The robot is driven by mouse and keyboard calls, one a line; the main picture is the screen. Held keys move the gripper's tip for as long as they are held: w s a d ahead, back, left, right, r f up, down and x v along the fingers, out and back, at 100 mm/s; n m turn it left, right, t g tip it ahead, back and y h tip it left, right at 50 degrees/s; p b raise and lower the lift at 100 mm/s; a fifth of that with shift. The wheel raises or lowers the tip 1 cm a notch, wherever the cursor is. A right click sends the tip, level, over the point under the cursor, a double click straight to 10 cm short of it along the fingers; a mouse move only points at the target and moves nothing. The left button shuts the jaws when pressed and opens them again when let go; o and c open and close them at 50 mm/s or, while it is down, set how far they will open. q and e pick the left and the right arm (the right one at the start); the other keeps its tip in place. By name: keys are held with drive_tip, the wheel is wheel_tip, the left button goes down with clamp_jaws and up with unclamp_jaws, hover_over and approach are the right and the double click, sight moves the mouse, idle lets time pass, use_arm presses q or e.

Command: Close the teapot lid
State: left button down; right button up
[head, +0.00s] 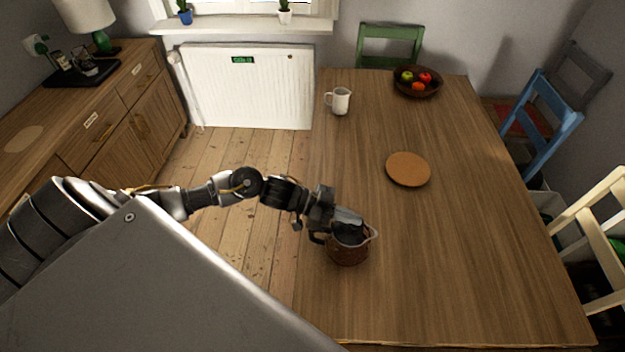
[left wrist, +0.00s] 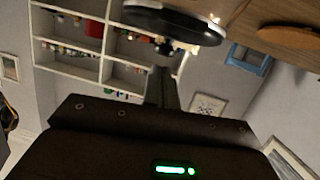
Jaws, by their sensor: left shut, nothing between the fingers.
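In the left wrist view, a dark round lid (left wrist: 178,22) with a pale rim and a small knob shows at the top edge. The shut fingers (left wrist: 166,82) of my left gripper point at the lid. I cannot tell whether they touch it or whether it is fully seated. My right gripper is not in view.
A round cork mat (head: 408,170) lies behind and right of the teapot. A white jug (head: 339,101) and a fruit bowl (head: 417,88) stand farther back. Chairs, including a blue one (head: 545,120), surround the table. The tabletop right of the teapot is clear.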

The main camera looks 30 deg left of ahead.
sight(341, 224)
use_arm(q)
wheel_tip(341, 224, up, 5)
drive_tip(key=p, duration=0.5)
drive_tip(key=shift+w+r, duration=0.15)
drive_tip(key=s+a+r+b, duration=0.2)
drive_tip(key=a+r+b, duration=0.1)
drive_tip(key=a+r, duration=0.2)
drive_tip(key=shift+b+v, duration=0.3)
drive_tip(key=shift+v, duration=0.75)
